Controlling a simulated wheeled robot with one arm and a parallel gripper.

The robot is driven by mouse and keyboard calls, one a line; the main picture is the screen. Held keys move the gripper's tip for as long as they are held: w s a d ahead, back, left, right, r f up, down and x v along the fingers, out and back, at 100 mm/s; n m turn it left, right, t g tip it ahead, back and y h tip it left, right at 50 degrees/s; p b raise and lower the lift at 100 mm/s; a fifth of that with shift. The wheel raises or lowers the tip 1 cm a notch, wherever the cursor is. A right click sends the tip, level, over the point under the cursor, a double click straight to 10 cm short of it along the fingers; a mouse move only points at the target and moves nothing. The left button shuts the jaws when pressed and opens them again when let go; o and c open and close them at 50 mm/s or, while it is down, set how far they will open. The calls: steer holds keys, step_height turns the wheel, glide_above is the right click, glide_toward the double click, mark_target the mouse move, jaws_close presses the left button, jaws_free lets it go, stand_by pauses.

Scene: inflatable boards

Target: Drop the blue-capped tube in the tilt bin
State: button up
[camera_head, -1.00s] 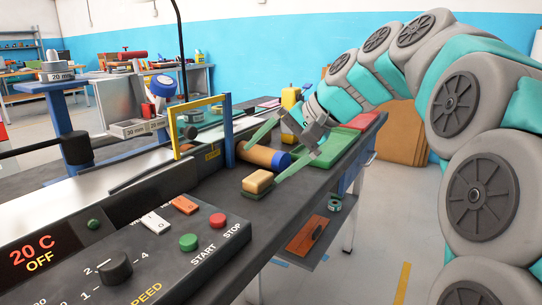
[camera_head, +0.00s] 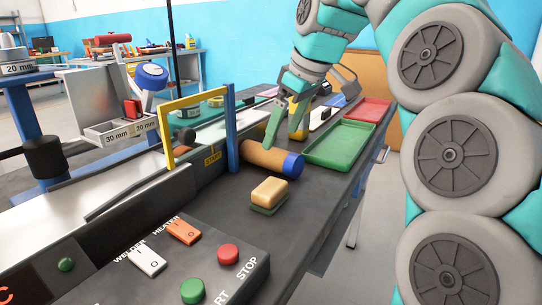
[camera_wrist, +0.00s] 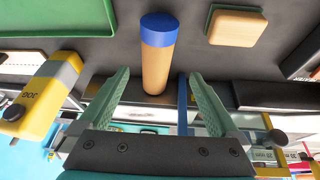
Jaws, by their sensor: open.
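The tube (camera_head: 262,157) is a brown cylinder with a blue cap (camera_head: 293,165) at its right end. It lies on its side on the dark bench, beside the yellow and blue frame. My gripper (camera_head: 285,128) is open and empty, fingers pointing down near the tube's far side. In the wrist view, the tube (camera_wrist: 156,70) lines up with the gap between my spread fingers (camera_wrist: 160,80); whether they touch it, I cannot tell. No bin is labelled as the tilt bin; a grey metal box (camera_head: 88,92) on the left might be it.
A sponge (camera_head: 269,192) lies just in front of the tube. Green (camera_head: 340,145) and red (camera_head: 368,110) trays lie to the right. A yellow frame (camera_head: 168,135) and a blue post (camera_head: 231,130) stand close left. A control panel (camera_head: 170,265) fills the front.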

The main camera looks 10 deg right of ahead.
mark_target(274, 149)
steer(key=shift+w+p+x, duration=0.15)
steer(key=shift+x, duration=1.6)
steer(key=shift+w+p+x, duration=0.15)
steer(key=shift+w+x, duration=0.05)
steer(key=shift+x, duration=1.5)
steer(key=shift+d+r, duration=0.1)
steer(key=shift+r, duration=0.05)
jaws_close()
steer(key=shift+r, duration=0.1)
